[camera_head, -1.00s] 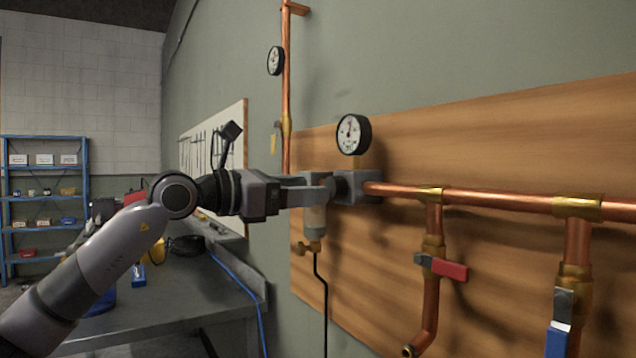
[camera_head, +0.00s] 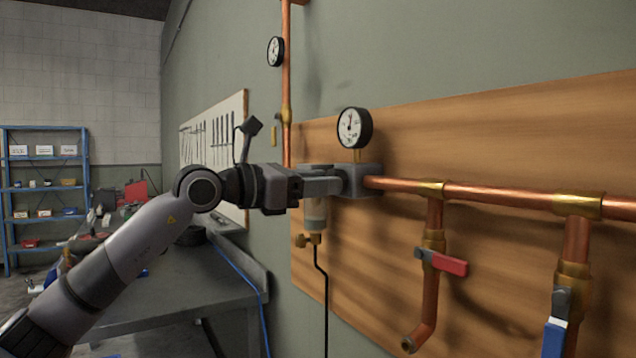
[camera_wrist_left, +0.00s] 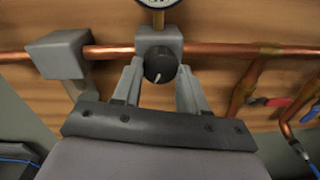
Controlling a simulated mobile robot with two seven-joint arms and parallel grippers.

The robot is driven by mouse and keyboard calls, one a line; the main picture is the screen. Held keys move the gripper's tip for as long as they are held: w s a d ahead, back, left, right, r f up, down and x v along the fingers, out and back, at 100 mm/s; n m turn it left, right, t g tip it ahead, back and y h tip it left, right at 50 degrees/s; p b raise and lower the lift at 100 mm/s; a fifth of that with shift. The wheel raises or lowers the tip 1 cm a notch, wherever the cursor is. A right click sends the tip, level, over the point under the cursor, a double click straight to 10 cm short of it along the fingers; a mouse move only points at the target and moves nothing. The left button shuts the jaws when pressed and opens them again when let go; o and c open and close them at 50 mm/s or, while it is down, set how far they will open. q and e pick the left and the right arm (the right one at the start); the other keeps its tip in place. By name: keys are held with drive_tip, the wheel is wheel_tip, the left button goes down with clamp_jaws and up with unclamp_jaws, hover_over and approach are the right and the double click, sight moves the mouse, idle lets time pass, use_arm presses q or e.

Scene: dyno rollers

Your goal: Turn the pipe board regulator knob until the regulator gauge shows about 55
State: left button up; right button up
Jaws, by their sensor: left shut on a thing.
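The pipe board (camera_head: 470,135) is a wooden panel on the wall carrying copper pipes. The grey regulator body (camera_head: 368,181) sits at its left part. The regulator gauge (camera_head: 350,128) stands above it, a white dial with a black rim; its needle points roughly upward, but the numbers are too small to read. The dark round regulator knob (camera_wrist_left: 160,65) with a white pointer mark shows in the left wrist view. My left gripper (camera_wrist_left: 160,75) has its two fingers on either side of the knob, shut on it. In the head view the fingers hide the knob.
A red-handled valve (camera_head: 445,262) and a blue-handled valve (camera_head: 555,335) hang below the copper pipe (camera_head: 500,197). A second gauge (camera_head: 275,51) is on the vertical pipe. A workbench (camera_head: 180,290) stands at left, with blue shelves (camera_head: 45,190) behind.

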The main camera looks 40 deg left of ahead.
use_arm(q)
drive_tip(key=shift+n, duration=0.3)
drive_tip(key=n+b, duration=0.1)
drive_tip(key=n, duration=0.6)
drive_tip(key=shift+n, duration=0.7)
drive_tip(key=o, duration=1.1)
drive_tip(key=shift+c, duration=0.2)
drive_tip(key=shift+s, duration=0.1)
